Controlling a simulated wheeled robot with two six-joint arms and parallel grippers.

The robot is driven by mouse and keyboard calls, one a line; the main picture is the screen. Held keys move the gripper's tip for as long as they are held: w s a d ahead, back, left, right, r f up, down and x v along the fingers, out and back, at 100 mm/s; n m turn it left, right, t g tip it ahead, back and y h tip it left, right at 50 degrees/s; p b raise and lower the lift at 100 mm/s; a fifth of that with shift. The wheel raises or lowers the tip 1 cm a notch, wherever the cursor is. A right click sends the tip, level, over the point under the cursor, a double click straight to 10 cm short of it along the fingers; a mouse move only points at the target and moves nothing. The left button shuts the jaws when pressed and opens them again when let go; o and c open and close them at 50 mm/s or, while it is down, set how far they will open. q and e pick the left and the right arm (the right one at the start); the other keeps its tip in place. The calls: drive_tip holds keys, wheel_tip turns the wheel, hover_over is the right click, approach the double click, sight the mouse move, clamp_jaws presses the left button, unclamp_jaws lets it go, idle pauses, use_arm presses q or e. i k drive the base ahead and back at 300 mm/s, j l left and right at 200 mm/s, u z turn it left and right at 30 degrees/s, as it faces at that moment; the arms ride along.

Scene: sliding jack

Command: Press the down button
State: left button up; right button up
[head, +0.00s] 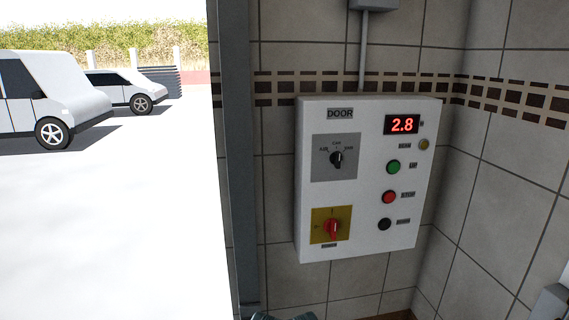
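The white door control box (365,245) is fixed to the tiled wall. Its black button (385,224) is the lowest of the right-hand column, with a small label beside it too blurred to read surely. Above it are a red button (389,197) labelled STOP and a green button (393,167) labelled UP. A lit red display (402,124) reads 2.8. Neither gripper's fingertips show, and nothing touches the buttons.
A black selector knob (337,159) and a red rotary switch on a yellow plate (332,228) are on the box's left side. A grey door post (238,170) stands left of it. Outside the opening are parked vehicles (60,95). The space before the box is clear.

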sight(385, 225)
drive_tip(key=i+j+z, duration=0.1)
drive_tip(key=i+z, duration=0.2)
drive_tip(key=i, duration=0.15)
drive_tip(key=i+j+z, duration=0.3)
drive_tip(key=i, duration=0.15)
drive_tip(key=l, duration=0.1)
